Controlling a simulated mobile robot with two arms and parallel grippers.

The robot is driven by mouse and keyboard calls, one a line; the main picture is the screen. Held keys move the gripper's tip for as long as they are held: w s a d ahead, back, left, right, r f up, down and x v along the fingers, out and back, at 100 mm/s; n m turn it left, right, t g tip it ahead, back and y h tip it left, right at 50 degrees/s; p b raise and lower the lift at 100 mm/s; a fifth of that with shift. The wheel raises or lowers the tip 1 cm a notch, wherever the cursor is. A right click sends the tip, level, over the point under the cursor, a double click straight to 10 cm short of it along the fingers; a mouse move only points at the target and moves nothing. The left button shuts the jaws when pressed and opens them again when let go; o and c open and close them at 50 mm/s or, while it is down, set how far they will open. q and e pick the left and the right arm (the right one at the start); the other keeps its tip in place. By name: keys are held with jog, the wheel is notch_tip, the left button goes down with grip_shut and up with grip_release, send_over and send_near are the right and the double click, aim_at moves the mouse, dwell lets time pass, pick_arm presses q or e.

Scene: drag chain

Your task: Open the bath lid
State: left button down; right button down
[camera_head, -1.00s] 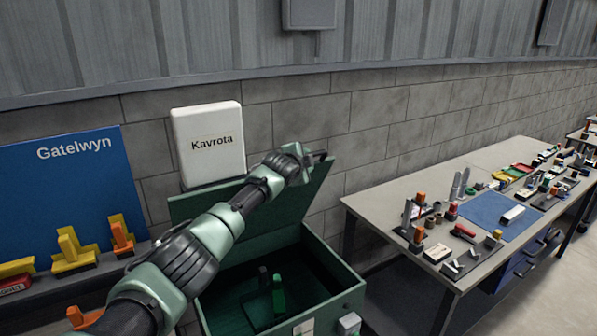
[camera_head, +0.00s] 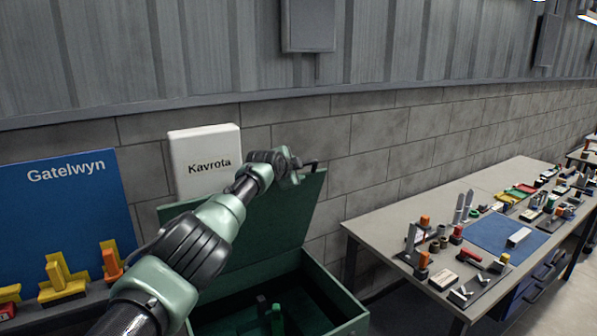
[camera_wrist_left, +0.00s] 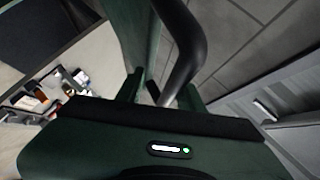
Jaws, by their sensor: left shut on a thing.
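The bath is a dark green box (camera_head: 343,303) on the floor side of the wall, below centre in the head view. Its green lid (camera_head: 283,219) stands raised, steeply tilted at the back of the box, with the inside of the box exposed. A black bar handle (camera_head: 311,163) sits at the lid's upper right edge. My left gripper (camera_head: 297,172) is at that handle, shut on it. In the left wrist view the curved black handle (camera_wrist_left: 186,45) passes by the fingers of my left gripper (camera_wrist_left: 160,97), against the green lid (camera_wrist_left: 137,30). My right gripper is in neither view.
A white Kavrota box (camera_head: 203,163) stands behind the lid by the block wall. A blue Gatelwyn panel (camera_head: 70,205) and yellow and orange parts are at left. A workbench (camera_head: 385,225) with many tools stands right, with floor between.

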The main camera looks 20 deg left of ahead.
pick_arm(q)
jog(key=shift+a+f, duration=0.4)
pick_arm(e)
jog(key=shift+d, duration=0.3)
pick_arm(q)
jog(key=c, duration=1.4)
grip_release()
jog(key=shift+o, duration=0.2)
jog(key=shift+w+a+f, duration=0.1)
jog(key=shift+a+f, duration=0.05)
jog(key=shift+f, duration=0.05)
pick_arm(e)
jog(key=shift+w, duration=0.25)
pick_arm(q)
jog(key=shift+r, duration=0.1)
